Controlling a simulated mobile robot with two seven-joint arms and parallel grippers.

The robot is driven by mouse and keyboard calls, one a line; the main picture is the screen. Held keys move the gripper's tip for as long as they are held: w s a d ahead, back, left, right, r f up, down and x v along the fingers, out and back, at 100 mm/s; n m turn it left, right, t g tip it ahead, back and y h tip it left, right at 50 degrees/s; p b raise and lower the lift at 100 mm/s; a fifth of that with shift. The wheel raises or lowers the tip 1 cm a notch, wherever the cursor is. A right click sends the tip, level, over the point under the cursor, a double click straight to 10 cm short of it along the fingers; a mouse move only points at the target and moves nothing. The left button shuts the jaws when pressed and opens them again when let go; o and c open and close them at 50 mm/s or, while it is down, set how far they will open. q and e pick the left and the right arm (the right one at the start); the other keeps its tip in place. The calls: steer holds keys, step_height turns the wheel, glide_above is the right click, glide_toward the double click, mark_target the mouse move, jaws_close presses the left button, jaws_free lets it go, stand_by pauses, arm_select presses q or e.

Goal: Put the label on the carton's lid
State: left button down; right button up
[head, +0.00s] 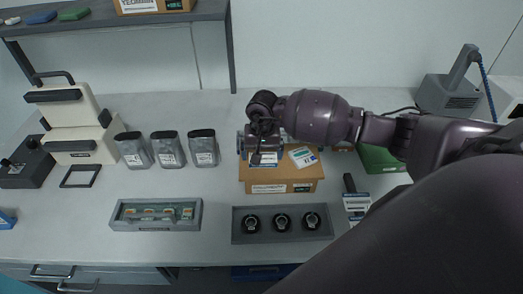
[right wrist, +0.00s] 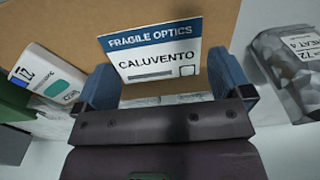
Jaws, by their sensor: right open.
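The cardboard carton (head: 308,172) stands on the table at centre. The label (right wrist: 152,50), white with a blue "FRAGILE OPTICS" band and the name CALUVENTO, appears to lie flat on its brown lid (right wrist: 60,25). It shows partly in the head view (head: 268,188), below my gripper. My right gripper (head: 262,158) is over the lid. In the right wrist view its blue fingers (right wrist: 165,88) are apart, either side of the label's lower part, with nothing visibly clamped. Whether they touch the lid I cannot tell. My left gripper is not in view.
A white card with a teal mark (head: 302,156) lies on the lid's right part. A green bin (head: 380,158) is right of the carton, three grey pouches (head: 168,150) left. A tray with three black round parts (head: 240,238) lies in front.

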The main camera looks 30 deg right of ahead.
mark_target(264, 157)
step_height(264, 157, up, 12)
steer(key=b, duration=0.2)
steer(key=shift+d, duration=0.2)
steer(key=shift+s, duration=0.1)
stand_by(0.5)
